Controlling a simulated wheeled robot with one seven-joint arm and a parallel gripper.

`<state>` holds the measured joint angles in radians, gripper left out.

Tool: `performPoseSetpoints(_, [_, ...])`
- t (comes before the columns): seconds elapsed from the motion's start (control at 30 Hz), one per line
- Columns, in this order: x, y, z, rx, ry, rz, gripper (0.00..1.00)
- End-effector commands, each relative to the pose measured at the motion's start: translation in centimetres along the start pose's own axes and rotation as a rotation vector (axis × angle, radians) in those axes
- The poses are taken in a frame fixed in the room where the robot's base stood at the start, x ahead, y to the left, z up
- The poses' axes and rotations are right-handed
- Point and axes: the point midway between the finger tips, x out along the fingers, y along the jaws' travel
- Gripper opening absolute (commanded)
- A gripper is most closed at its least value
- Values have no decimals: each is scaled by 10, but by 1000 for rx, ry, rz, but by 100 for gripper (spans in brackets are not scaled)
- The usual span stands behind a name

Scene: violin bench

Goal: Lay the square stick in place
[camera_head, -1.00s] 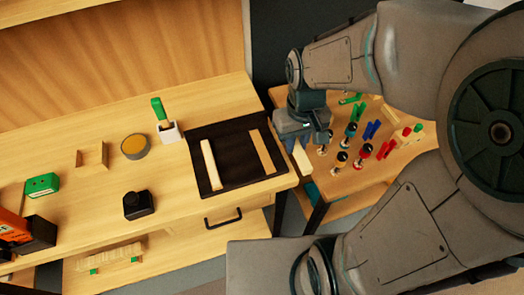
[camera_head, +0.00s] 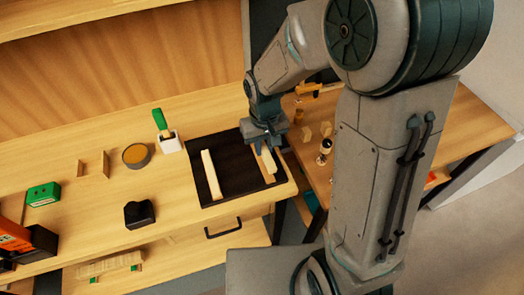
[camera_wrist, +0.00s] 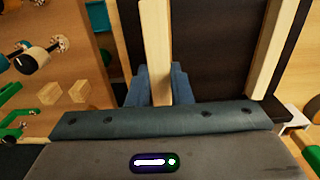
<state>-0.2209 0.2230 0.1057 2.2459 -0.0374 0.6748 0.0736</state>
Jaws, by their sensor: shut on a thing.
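My gripper (camera_head: 263,146) is shut on a pale square stick (camera_wrist: 154,45), gripped near one end between the blue-grey fingers in the wrist view. In the head view, the held stick (camera_head: 268,161) is over the right part of a dark mat (camera_head: 238,172) on the bench. A tan strip that lies at that side of the mat is mostly covered by the stick and gripper. I cannot tell whether the held stick touches it. Another pale stick (camera_head: 211,174) lies along the mat's left part; it also shows at the right of the wrist view (camera_wrist: 272,50).
A white holder with a green-handled tool (camera_head: 169,143), a round amber-filled dish (camera_head: 136,156) and a black block (camera_head: 139,214) stand left of the mat. A side table with clamps and small blocks (camera_head: 326,150) is to the right. My arm hides part of it.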

Motion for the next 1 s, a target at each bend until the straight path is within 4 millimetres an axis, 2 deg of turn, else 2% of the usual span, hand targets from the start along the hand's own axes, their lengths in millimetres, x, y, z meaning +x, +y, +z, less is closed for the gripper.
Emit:
performPoseSetpoints(0.17, [6, -3, -7, -1, 0, 0, 0])
performPoseSetpoints(0.5, [43, -3, -6, -1, -2, 0, 0])
performPoseSetpoints(0.93, [50, -3, -7, 0, 1, 0, 0])
performPoseSetpoints(0.97, [48, -3, -7, 0, 1, 0, 27])
performPoseSetpoints(1.0, [48, -3, -7, 0, 1, 0, 38])
